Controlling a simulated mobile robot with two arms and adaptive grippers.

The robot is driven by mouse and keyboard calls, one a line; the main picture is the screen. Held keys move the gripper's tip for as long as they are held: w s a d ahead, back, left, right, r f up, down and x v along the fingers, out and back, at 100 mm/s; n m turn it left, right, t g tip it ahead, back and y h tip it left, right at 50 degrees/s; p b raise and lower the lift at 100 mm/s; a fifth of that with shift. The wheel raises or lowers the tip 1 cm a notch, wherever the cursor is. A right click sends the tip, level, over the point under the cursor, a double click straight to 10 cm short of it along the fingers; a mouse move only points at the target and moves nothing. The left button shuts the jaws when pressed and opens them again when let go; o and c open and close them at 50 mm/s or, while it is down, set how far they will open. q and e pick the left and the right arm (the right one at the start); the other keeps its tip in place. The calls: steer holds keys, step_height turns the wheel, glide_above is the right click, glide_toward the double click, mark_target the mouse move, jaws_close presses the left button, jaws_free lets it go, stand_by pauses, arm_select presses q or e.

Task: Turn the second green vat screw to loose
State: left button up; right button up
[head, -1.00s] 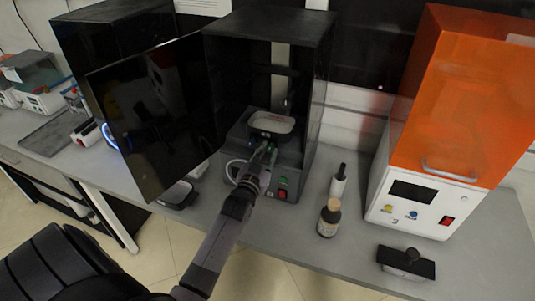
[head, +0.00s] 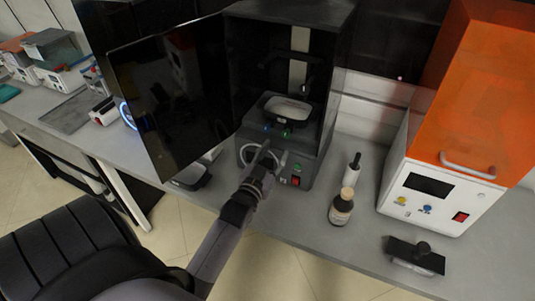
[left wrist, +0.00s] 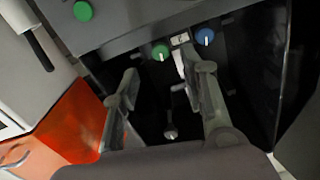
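The black printer (head: 325,150) stands open with a pale vat (head: 290,108) inside. Below the vat's front edge are two small screw heads, a blue one (head: 266,128) on the left and a green one (head: 286,132) on the right. In the left wrist view the green screw (left wrist: 160,52) lies just beyond and between my fingertips, and the blue screw (left wrist: 205,37) lies to the right, outside the fingers. My left gripper (left wrist: 158,68) is open and empty, apart from both screws. It also shows in the head view (head: 270,155), in front of the printer. My right gripper is not in view.
The printer's dark door (head: 180,95) is swung open to the left. A green button (head: 297,168) and red switch (head: 295,181) sit on its front. A brown bottle (head: 341,208), a dark-topped bottle (head: 353,168) and an orange-covered machine (head: 470,85) stand right.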

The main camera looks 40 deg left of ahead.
arm_select(q)
steer(key=v, duration=0.5)
steer(key=shift+d, duration=0.1)
steer(key=shift+f, duration=0.1)
stand_by(0.3)
